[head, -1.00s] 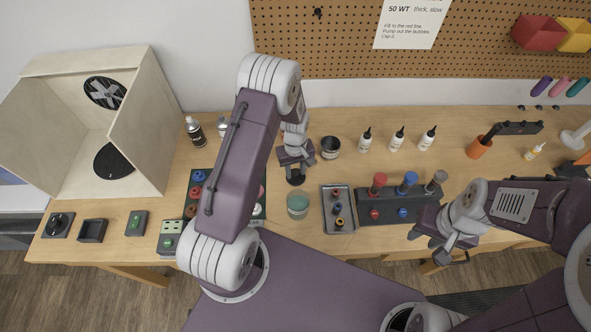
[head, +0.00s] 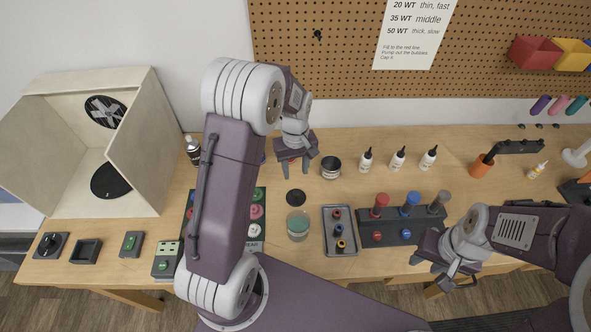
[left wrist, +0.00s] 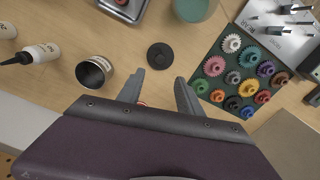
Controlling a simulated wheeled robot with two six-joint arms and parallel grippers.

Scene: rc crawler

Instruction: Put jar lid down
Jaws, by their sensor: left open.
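The black round jar lid (head: 295,198) lies flat on the wooden table, just behind a jar of teal contents (head: 298,222). In the left wrist view, the lid (left wrist: 160,57) lies clear of the fingertips, with a small knob on top. My left gripper (head: 295,168) is open and empty, behind the lid and apart from it. Its two spread fingers also show in the left wrist view (left wrist: 159,86). The jar (left wrist: 192,8) is cut by the top edge there. My right gripper (head: 436,275) hangs near the table's front edge, its fingers apart and empty.
A dark open can (head: 331,167) stands right of my left gripper. A grey tray (head: 341,248) with small parts is right of the jar. A gear mat (left wrist: 240,75) is partly hidden by my left arm in the head view. White bottles (head: 397,158) stand behind.

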